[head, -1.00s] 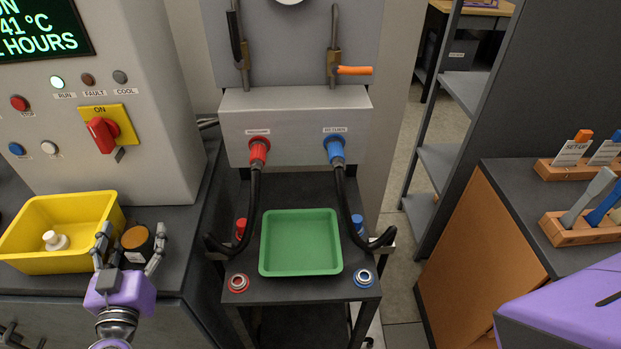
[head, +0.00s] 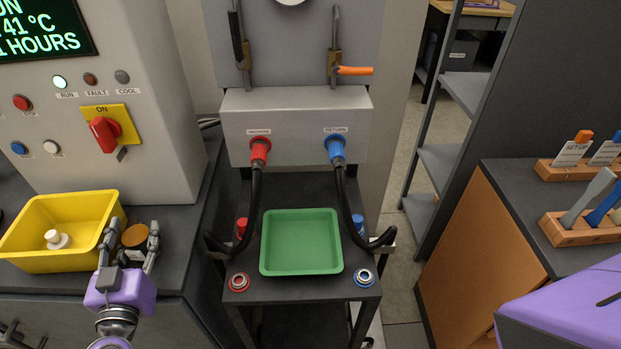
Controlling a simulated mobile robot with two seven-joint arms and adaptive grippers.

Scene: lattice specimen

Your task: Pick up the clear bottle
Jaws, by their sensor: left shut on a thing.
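My left gripper (head: 131,236) is in front of the yellow bin's right side, over the dark counter. Its two fingers are shut on a short round container (head: 135,241) with an amber-brown top and a dark side, one finger on each side. Whether this container is clear cannot be told. A white-capped item (head: 57,239) stands in the yellow bin (head: 28,258); its body is hard to make out, so I cannot tell if it is a clear bottle. My right gripper is not in view.
A green tray (head: 301,268) lies on a dark cart (head: 305,289) in the middle, between two black hoses. A grey machine with a red switch (head: 104,133) stands behind the counter. Wooden tool holders (head: 585,228) sit on the right cabinet.

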